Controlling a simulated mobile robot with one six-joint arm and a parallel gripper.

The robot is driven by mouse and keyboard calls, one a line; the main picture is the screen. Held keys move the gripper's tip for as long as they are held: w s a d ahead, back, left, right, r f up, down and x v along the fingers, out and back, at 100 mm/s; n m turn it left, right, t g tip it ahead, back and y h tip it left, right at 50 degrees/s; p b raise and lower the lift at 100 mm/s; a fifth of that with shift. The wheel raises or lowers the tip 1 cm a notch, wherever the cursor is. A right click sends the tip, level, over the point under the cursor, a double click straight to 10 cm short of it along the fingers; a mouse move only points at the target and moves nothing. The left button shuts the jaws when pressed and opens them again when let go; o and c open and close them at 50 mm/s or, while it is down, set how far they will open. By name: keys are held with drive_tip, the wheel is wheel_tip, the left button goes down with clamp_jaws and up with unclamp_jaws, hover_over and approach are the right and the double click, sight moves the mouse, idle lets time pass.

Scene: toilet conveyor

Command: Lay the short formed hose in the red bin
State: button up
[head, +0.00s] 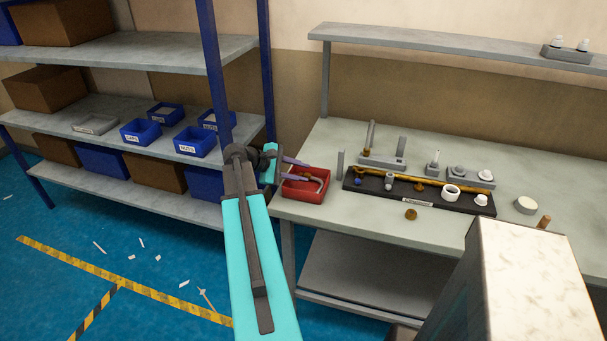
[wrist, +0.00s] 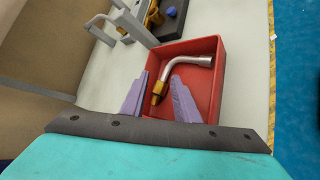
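The red bin (head: 302,196) stands at the left end of the workbench; it also shows in the wrist view (wrist: 203,84). The short formed hose (wrist: 176,66), a bent grey tube with a brass-coloured end, lies in the bin with its bend towards the far wall. In the head view only a small part of it (head: 319,184) shows. My gripper (head: 309,172) is over the bin. In the wrist view its purple fingers (wrist: 160,76) are open, one on each side of the hose's brass end, with gaps visible on both sides.
A black tray (head: 420,196) with several fittings lies right of the bin, with grey fixtures behind it. A brown part (head: 411,214) sits before the tray. A shelf (head: 450,42) overhangs the bench. A rack with blue bins (head: 195,141) stands left.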

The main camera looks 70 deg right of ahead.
drive_tip(key=b+v, duration=0.2)
drive_tip(key=v, duration=0.8)
drive_tip(key=shift+w+a, duration=0.2)
drive_tip(key=shift+w, duration=0.05)
drive_tip(key=shift+r, duration=0.1)
drive_tip(key=w+a+f+n+t+y, duration=0.1)
drive_tip(key=w+a+f, duration=0.3)
drive_tip(key=a+f, duration=0.55)
drive_tip(key=w+a+f+n+t+y, duration=0.15)
drive_tip(key=w+a+f, duration=0.25)
drive_tip(key=a+f, duration=0.6)
drive_tip(key=w+a+f+t+y, duration=0.1)
drive_tip(key=w+a+f, duration=0.3)
drive_tip(key=a+f, duration=0.6)
drive_tip(key=s+a+f+y, duration=0.1)
drive_tip(key=s+a+f, duration=0.2)
drive_tip(key=a+f, duration=0.45)
drive_tip(key=s+a+f+y, duration=0.2)
drive_tip(key=a+f, duration=0.5)
drive_tip(key=a, duration=0.2)
drive_tip(key=s+a+f+y, duration=0.1)
drive_tip(key=s+a+f, duration=0.2)
drive_tip(key=s+a, duration=0.2)
drive_tip(key=s+a+f+m+g+y, duration=0.1)
drive_tip(key=s+a+f, duration=0.3)
drive_tip(key=a, duration=0.5)
drive_tip(key=shift+s, duration=1.2)
